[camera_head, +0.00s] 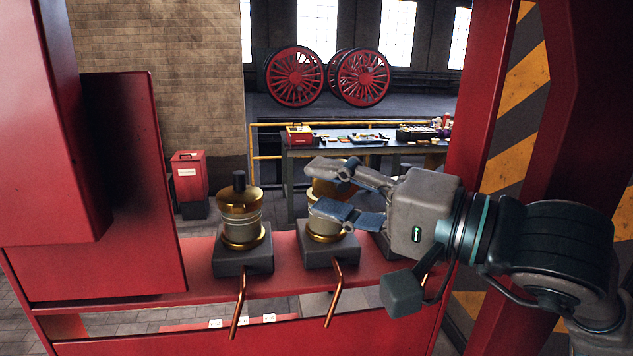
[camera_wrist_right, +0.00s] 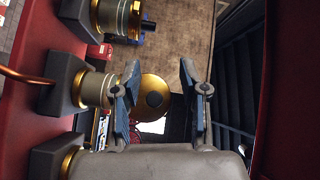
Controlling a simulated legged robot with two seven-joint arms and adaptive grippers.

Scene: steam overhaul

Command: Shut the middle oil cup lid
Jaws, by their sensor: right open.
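The middle oil cup (camera_head: 322,226) has a grey and brass body on a dark block. Its brass lid (camera_head: 318,188) is partly hidden behind my fingers. In the right wrist view the lid (camera_wrist_right: 153,82) shows as a round brass disc with a dark centre, tipped up off the cup body (camera_wrist_right: 92,89). My right gripper (camera_head: 338,192) is open at the middle cup, one finger above the other. In the wrist view its fingers (camera_wrist_right: 160,92) stand either side of the lid. I cannot tell whether either finger touches it. My left gripper is out of view.
The left oil cup (camera_head: 240,215) stands beside it with its lid down. A third cup (camera_wrist_right: 70,162) is mostly hidden by my gripper in the head view. Copper pipes (camera_head: 334,295) hang in front. Red panels (camera_head: 110,200) flank the ledge. A workbench (camera_head: 375,150) stands behind.

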